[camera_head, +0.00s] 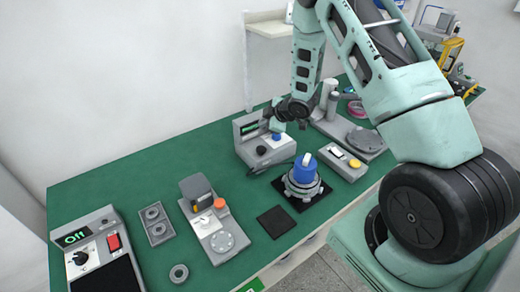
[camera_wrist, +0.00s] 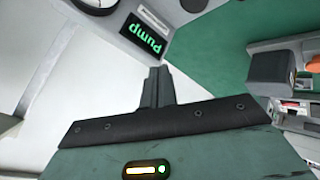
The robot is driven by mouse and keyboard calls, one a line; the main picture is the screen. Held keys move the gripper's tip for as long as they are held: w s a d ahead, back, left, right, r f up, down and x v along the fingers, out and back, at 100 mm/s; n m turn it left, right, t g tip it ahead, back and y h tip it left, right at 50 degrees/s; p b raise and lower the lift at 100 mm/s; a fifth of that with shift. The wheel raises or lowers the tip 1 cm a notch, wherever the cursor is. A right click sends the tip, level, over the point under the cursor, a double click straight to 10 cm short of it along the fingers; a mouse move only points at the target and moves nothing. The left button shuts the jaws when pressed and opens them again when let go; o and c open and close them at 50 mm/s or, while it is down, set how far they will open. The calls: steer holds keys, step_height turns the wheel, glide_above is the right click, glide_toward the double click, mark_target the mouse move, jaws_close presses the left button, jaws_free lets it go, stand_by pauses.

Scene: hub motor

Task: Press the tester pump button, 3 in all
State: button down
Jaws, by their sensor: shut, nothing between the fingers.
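The tester (camera_head: 250,127) is a grey box with a dark screen, at the back of the green table in the head view. On its sloped front are a dark round knob or button (camera_head: 262,150) and a blue button (camera_head: 277,137). In the wrist view its screen (camera_wrist: 143,35) reads "Pump" in green, upside down. My gripper (camera_wrist: 158,72) is shut and empty, its fingertips showing just below that screen in the wrist view. In the head view my wrist hangs above and behind the right side of the tester. Whether the fingertips touch anything, I cannot tell.
A blue-topped hub part (camera_head: 303,180) stands on a dark mat in front of the tester. A grey switch box (camera_head: 342,163) is to its right. A grey fixture with an orange button (camera_head: 220,203) and an "Off" panel (camera_head: 82,245) are at left. The table's back left is clear.

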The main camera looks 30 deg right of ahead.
mark_target(263, 150)
steer(key=shift+f, duration=0.1)
step_height(263, 150, down, 9)
steer(key=b, duration=0.6)
steer(key=shift+r, duration=0.2)
steer(key=shift+f+b, duration=0.1)
steer(key=shift+b, duration=0.25)
stand_by(1.3)
steer(key=shift+f+b, duration=0.3)
steer(key=shift+f+b, duration=0.45)
steer(key=shift+f, duration=0.1)
stand_by(0.7)
steer(key=shift+s+a+f+b, duration=0.1)
steer(key=shift+f+b, duration=0.2)
steer(key=shift+f, duration=0.1)
steer(key=shift+s+a+f+b, duration=0.1)
steer(key=shift+f+b, duration=0.2)
steer(key=shift+f, duration=0.1)
stand_by(0.4)
steer(key=shift+d, duration=0.1)
steer(key=shift+r, duration=0.1)
steer(key=shift+w+d+r+p, duration=0.1)
steer(key=shift+r+p, duration=0.95)
steer(key=shift+r, duration=0.55)
